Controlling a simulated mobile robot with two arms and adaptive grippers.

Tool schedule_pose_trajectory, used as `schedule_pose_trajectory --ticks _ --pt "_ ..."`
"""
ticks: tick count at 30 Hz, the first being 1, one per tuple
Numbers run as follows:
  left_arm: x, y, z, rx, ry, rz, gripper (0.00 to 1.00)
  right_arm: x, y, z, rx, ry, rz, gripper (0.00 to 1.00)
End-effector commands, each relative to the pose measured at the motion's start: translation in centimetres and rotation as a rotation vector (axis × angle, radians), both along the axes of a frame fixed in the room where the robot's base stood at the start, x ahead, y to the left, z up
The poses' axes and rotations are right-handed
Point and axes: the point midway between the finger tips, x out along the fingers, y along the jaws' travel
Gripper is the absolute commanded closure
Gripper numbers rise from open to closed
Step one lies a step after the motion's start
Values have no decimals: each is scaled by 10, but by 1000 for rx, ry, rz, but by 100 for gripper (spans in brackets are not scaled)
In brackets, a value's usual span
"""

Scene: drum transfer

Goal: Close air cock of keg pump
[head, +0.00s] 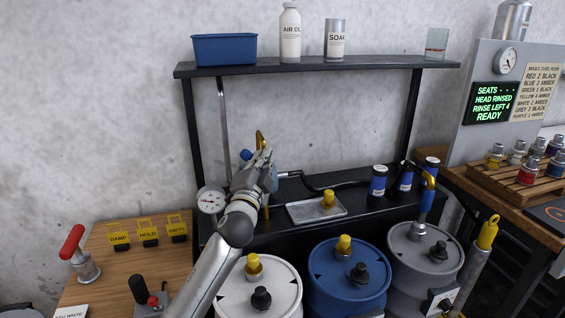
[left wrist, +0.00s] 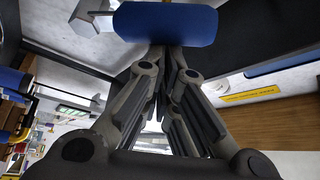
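My left gripper (head: 262,160) reaches up to the bench under the shelf, over the white drum. Its fingers (left wrist: 165,62) are together in the left wrist view. A blue cylinder (left wrist: 165,23) lies across the view just at the fingertips; whether they touch it cannot be told. In the head view a blue knob (head: 245,155) and a brass bent pipe (head: 260,138) show beside the gripper, with a light blue body (head: 274,180) partly hidden behind it. A round gauge (head: 211,200) is just left. Which part is the air cock is unclear. My right gripper is not in view.
White (head: 262,292), blue (head: 345,280) and grey (head: 424,255) drums stand in front of the bench. A black hose (head: 335,188) runs along it behind a metal tray (head: 305,212). The shelf (head: 320,67) overhangs.

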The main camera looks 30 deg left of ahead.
Motion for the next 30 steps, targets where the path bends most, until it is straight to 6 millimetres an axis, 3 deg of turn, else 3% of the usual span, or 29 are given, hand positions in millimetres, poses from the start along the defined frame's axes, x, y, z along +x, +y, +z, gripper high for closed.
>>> schedule_pose_trajectory --ticks 15,30 --pt "-21 21 -20 0 6 8 100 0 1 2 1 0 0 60" --pt "-29 26 -35 0 6 6 100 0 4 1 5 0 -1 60"
